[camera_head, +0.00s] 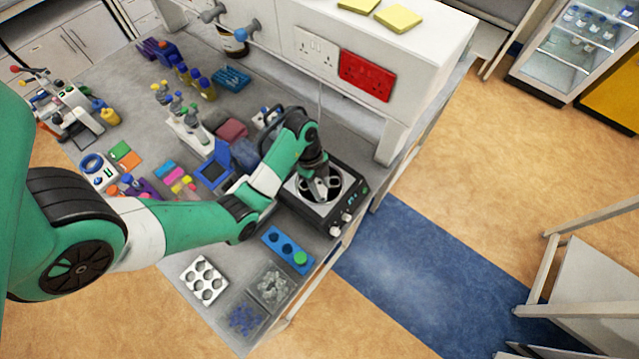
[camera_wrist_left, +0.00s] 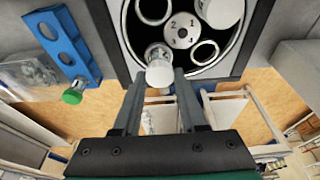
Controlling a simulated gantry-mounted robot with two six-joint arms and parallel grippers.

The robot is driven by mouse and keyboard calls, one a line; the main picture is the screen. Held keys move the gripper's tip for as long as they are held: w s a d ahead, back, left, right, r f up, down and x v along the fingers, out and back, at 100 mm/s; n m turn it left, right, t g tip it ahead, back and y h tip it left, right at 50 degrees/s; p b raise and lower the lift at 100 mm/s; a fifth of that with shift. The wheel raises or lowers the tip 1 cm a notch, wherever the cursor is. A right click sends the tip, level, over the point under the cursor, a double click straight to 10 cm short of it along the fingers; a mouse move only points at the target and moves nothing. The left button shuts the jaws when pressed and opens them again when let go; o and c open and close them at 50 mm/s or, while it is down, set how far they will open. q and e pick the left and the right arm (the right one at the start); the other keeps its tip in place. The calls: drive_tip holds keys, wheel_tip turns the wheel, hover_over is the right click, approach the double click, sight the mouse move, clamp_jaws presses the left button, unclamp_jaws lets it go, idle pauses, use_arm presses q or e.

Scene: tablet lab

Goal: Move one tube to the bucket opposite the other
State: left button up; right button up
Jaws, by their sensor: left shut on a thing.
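The centrifuge (camera_head: 352,208) stands open near the table's right corner. My left gripper (camera_head: 322,186) reaches down over its rotor. In the left wrist view, the left gripper (camera_wrist_left: 160,78) is shut on a white-capped tube (camera_wrist_left: 160,74) at the lower-left bucket of the rotor (camera_wrist_left: 182,30). I cannot tell how deep this tube sits. The other white-capped tube (camera_wrist_left: 222,12) stands in the upper-right bucket, across the hub. The upper-left bucket (camera_wrist_left: 140,12) and the lower-right bucket (camera_wrist_left: 216,50) look empty. My right gripper is not in view.
A blue rack (camera_head: 272,240) with a green-capped tube (camera_head: 300,258) lies just in front of the centrifuge. A white holed rack (camera_head: 204,281) and clear trays (camera_head: 272,286) are nearer the front edge. A white wall block with sockets (camera_head: 352,50) rises behind.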

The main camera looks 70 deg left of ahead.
use_arm(q)
drive_tip(key=shift+f+b, duration=0.3)
drive_tip(key=shift+f, duration=0.1)
drive_tip(key=o, duration=1.1)
drive_tip(key=p+v, duration=1)
drive_tip(key=v, duration=0.1)
drive_tip(key=shift+r, duration=0.35)
